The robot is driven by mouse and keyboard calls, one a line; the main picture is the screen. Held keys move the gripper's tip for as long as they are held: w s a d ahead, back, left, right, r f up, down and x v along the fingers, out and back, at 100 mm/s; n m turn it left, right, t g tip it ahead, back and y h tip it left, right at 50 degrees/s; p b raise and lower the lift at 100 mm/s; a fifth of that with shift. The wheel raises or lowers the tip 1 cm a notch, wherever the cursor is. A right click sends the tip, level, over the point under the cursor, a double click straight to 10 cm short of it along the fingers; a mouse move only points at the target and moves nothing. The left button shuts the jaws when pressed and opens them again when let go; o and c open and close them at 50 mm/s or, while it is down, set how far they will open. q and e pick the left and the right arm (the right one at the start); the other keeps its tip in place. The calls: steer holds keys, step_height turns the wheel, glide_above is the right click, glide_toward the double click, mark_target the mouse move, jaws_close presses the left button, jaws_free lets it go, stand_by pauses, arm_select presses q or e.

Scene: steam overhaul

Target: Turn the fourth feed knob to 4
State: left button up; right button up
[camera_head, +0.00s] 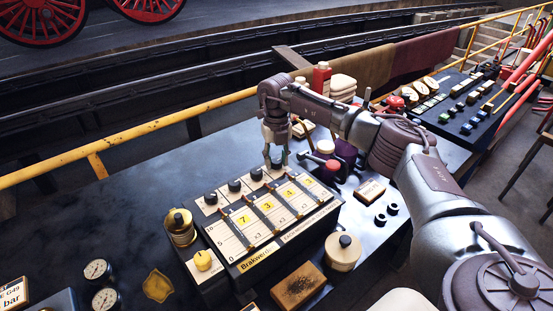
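The feed panel (236,232) stands on the dark bench with sloping scale strips and yellow number tags. The tags seem to read 7, 3 and 4, and the last is too small to read surely. Three black knobs show along its back edge: the first (211,198), the second (235,185) and the third (256,174). The fourth feed knob (276,164) is mostly hidden by my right gripper (276,158). That gripper points down at the row's far right end, its fingers apart on either side of the knob. Contact cannot be told. My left gripper is out of view.
A round tin (343,251) and a brush block (298,286) lie in front. A yellow rail (130,135) runs behind.

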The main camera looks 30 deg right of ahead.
mark_target(277, 161)
steer(key=o, duration=0.3)
step_height(277, 161, up, 12)
stand_by(0.6)
stand_by(0.3)
